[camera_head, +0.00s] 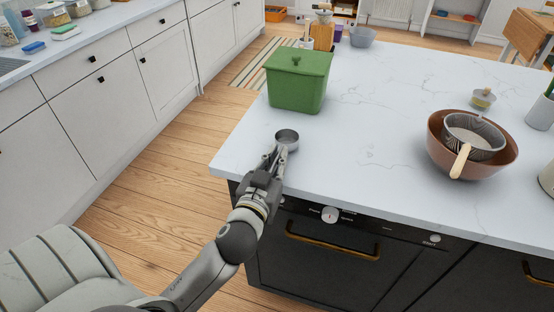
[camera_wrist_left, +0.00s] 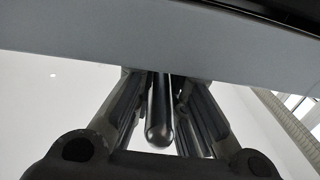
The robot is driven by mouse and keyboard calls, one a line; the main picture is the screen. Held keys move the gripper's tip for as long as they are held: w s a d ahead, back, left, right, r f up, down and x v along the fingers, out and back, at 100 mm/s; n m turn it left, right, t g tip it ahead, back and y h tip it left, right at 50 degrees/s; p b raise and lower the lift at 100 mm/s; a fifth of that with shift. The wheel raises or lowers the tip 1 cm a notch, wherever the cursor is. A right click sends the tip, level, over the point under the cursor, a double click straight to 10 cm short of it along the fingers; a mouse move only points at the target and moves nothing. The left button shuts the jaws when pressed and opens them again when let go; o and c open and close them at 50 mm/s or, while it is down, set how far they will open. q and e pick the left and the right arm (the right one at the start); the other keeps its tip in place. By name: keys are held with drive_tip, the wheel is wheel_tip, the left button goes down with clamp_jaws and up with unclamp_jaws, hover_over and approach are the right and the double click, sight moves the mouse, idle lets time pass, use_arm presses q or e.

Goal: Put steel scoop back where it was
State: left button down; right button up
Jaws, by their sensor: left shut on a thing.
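The steel scoop has a small round metal cup (camera_head: 287,138) that shows at the front left corner of the white island top in the head view. My left gripper (camera_head: 273,158) is at the island's edge, just in front of the cup. It is shut on the scoop's dark handle (camera_wrist_left: 159,115), which lies between the two fingers in the left wrist view. I cannot tell whether the cup touches the worktop. My right gripper is in neither view.
A green lidded bin (camera_head: 298,80) stands behind the scoop. A brown bowl (camera_head: 434,150) holding a smaller bowl and a wooden-handled tool stands to the right. The worktop (camera_head: 365,125) between them is clear. Dark cabinets with brass handles (camera_head: 332,248) are below the edge.

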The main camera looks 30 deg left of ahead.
use_arm(q)
drive_tip(key=shift+f, duration=0.2)
drive_tip(key=c, duration=1.5)
unclamp_jaws()
drive_tip(key=shift+c, duration=0.2)
drive_tip(key=shift+o, duration=0.2)
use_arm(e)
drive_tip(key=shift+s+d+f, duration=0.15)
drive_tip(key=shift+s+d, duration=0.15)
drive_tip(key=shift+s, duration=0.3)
use_arm(q)
drive_tip(key=shift+r, duration=0.15)
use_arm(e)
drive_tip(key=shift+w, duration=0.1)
